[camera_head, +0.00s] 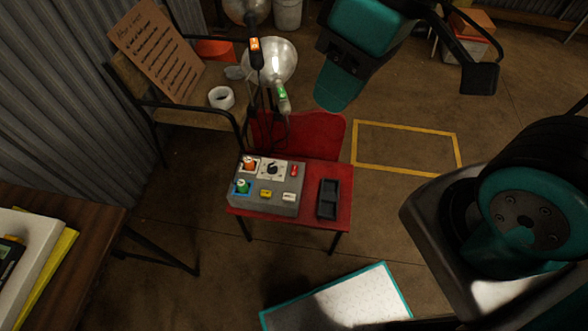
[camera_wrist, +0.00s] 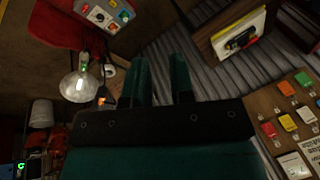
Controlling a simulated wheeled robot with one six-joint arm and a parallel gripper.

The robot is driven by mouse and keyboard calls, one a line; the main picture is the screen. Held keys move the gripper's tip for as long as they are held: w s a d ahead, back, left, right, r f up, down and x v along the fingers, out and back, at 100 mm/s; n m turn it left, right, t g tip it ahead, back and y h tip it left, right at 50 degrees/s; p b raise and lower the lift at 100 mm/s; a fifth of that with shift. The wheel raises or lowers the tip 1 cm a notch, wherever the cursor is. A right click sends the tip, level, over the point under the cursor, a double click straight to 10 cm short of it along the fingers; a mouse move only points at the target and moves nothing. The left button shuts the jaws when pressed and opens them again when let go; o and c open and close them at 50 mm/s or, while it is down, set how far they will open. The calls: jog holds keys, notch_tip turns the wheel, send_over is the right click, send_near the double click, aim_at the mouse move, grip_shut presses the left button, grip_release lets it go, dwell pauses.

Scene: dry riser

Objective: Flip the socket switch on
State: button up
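A grey control box (camera_head: 265,205) stands on a red stool (camera_head: 325,228), with an orange knob (camera_head: 249,163), a green knob (camera_head: 242,187), a dark rotary switch (camera_head: 272,169), a small red switch (camera_head: 294,171) and yellow and white pieces on it. The box also shows at the top of the wrist view (camera_wrist: 106,14). An orange-lit device (camera_head: 256,52) and a green-lit one (camera_head: 282,97) are by the round metal lamp (camera_head: 272,60). I cannot tell which part is the socket switch, or its position. My gripper (camera_wrist: 161,80) is open and empty, its teal fingers apart and touching nothing.
A black tray (camera_head: 328,199) lies right of the box. A bench with a cardboard sign (camera_head: 157,50) and a tape roll (camera_head: 221,97) stands behind left. A wooden table (camera_head: 85,215) is at left. The yellow-outlined floor area (camera_head: 405,147) is clear. Coloured tags (camera_wrist: 268,129) show in the wrist view.

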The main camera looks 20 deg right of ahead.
jog(key=w+f+m+b, duration=0.2)
jog(key=w+f+b, duration=0.2)
jog(key=f, duration=0.3)
jog(key=w+f+m+h+b, duration=0.1)
jog(key=w+f+m+b, duration=0.1)
jog(key=w+f+b, duration=0.3)
jog(key=w+d+f+m+t+h+b, duration=0.1)
jog(key=w+f+b, duration=0.3)
jog(key=f, duration=0.5)
jog(key=shift+w+d+m+b, duration=0.15)
jog(key=shift+m+b, duration=0.4)
jog(key=shift+m, duration=0.35)
grip_shut()
jog(key=w+d+f+m+h+b, duration=0.1)
jog(key=w+f+m+b, duration=0.2)
jog(key=f, duration=0.8)
jog(key=w+d+f+m+h+b, duration=0.1)
jog(key=w+f+m+h+b, duration=0.1)
jog(key=w+f+b, duration=0.6)
notch_tip(320, 180, down, 4)
jog(key=shift+d+r+m+t+b, duration=0.2)
jog(key=shift+d+m+t+b, duration=0.15)
jog(key=shift+m+b, duration=0.25)
